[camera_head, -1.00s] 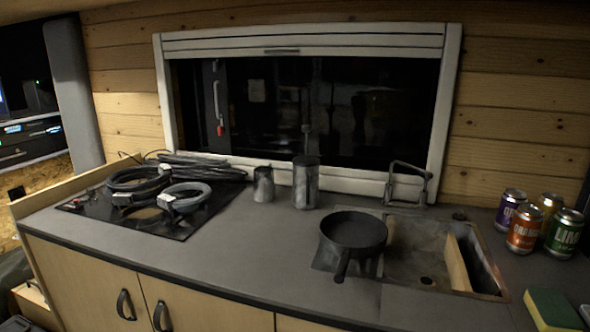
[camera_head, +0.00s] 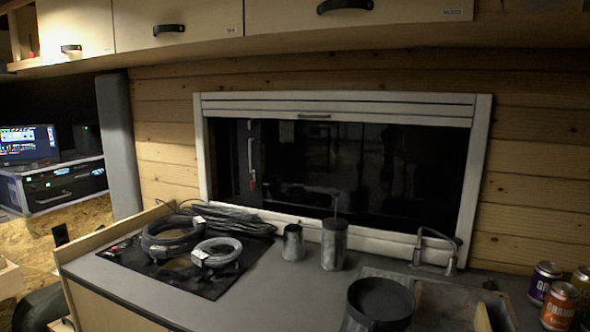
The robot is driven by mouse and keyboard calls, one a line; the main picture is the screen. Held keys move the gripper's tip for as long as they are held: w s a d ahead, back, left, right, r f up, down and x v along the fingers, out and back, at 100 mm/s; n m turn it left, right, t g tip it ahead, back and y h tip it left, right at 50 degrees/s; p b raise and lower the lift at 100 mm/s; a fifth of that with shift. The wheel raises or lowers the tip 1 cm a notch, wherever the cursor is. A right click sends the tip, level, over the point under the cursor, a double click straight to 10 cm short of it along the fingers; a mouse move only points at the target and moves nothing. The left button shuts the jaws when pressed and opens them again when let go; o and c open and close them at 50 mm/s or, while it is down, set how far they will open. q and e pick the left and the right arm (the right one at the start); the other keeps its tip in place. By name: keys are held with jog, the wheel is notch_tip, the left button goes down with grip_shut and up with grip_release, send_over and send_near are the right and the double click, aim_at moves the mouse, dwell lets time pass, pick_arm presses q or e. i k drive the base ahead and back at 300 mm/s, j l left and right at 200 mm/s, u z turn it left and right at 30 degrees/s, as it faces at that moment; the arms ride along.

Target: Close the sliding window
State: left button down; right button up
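The window (camera_head: 335,168) is set in the wooden wall behind the counter, in a white frame (camera_head: 203,155). A slatted white shutter (camera_head: 380,108) is gathered at the top of the frame, with a small handle (camera_head: 314,116) at its lower edge. Below the shutter the dark pane is exposed, with dim reflections in it. A pale vertical handle with a red end (camera_head: 251,165) shows at the left of the pane; I cannot tell if it is on the window or beyond it. Neither of my grippers shows in this view.
The counter (camera_head: 285,275) under the window holds coiled cables (camera_head: 170,235), two metal cups (camera_head: 334,245), a dark pan (camera_head: 380,300), a faucet (camera_head: 436,248) by the sink, and cans (camera_head: 558,305) at the right. Cabinets (camera_head: 180,30) overhang above.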

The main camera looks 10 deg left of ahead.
aim_at(297, 164)
jog(key=z, duration=0.5)
jog(key=j+z, duration=0.8)
jog(key=k+j+z, duration=0.1)
jog(key=j+z, duration=0.3)
